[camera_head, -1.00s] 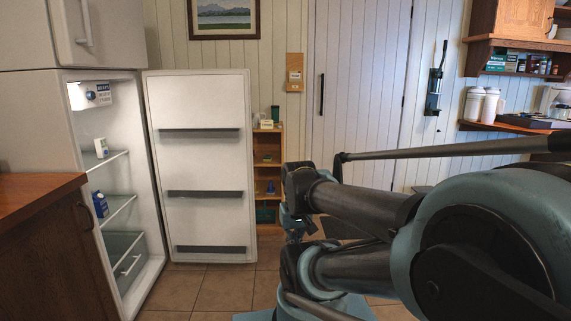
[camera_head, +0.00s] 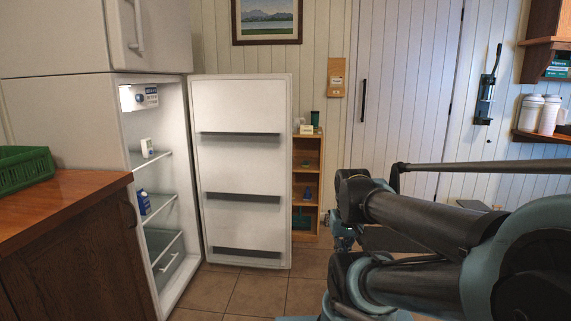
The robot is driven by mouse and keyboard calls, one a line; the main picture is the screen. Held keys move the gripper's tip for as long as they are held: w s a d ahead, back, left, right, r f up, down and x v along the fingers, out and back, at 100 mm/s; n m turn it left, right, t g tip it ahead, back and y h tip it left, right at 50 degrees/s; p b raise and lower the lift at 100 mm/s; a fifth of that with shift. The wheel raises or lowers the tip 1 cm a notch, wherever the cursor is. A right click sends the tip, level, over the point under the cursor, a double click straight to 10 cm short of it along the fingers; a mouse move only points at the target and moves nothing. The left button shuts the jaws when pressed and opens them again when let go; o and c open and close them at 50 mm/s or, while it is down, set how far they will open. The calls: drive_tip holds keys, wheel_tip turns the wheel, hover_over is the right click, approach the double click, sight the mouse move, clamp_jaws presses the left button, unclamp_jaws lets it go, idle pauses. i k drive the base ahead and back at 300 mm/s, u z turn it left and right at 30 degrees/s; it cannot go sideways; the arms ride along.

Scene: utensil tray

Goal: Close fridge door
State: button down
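The fridge (camera_head: 122,100) stands at the left with its lower compartment open and lit. Its white door (camera_head: 237,165) is swung wide open, with the inner side and its dark shelf bars facing me. Inside the fridge are a small white item (camera_head: 147,147) on the upper shelf, a blue carton (camera_head: 143,202) lower down and a drawer at the bottom. The upper fridge door (camera_head: 150,25) is shut. My arm reaches in from the right, apart from the door in the picture. My gripper is not clearly visible; the arm's links hide that area.
A wooden counter (camera_head: 62,215) with a green crate (camera_head: 24,166) stands at the left, in front of the fridge. A small wooden shelf (camera_head: 308,180) stands just right of the open door. Tiled floor (camera_head: 250,295) is free in front of the door.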

sight(241, 124)
drive_tip(key=z, duration=0.2)
drive_tip(key=i, duration=1.15)
drive_tip(key=z, duration=0.5)
